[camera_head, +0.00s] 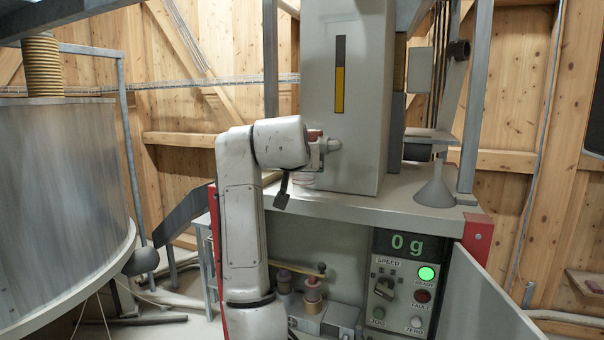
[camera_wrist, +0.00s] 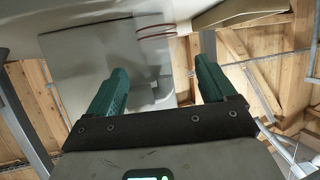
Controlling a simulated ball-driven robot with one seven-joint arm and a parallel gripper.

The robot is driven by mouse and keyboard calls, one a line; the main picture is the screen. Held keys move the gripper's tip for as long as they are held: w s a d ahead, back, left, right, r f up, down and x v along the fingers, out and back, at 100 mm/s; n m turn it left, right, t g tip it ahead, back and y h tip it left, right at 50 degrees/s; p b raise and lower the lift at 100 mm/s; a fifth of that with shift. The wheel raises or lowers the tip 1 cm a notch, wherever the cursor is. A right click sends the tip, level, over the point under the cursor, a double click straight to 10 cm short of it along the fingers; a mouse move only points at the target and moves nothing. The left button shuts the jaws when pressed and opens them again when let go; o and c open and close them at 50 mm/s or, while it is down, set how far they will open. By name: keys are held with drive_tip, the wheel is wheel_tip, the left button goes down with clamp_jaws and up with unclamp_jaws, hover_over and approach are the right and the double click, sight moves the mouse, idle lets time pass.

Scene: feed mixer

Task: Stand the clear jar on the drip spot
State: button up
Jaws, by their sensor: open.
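My gripper (camera_wrist: 162,72) shows in the wrist view with its two green fingers wide apart and nothing clamped between them. Beyond the fingertips, a see-through shape with thin red rings, which looks like the clear jar (camera_wrist: 155,42), stands out against the grey housing. In the head view a faint clear, pinkish-edged piece of the jar (camera_head: 303,181) shows on the grey shelf, just beside my wrist. My arm hides much of that area, including most of the gripper. I cannot make out the drip spot in either view.
The tall grey housing (camera_head: 345,110) with a yellow level strip stands on the shelf (camera_head: 395,203). A grey funnel (camera_head: 435,190) is at the shelf's right. Below are a control panel (camera_head: 400,290) reading 0 g and an open door (camera_head: 485,295). A large metal drum (camera_head: 60,200) is at left.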

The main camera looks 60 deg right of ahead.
drive_tip(key=v, duration=0.6)
drive_tip(key=shift+b, duration=0.4)
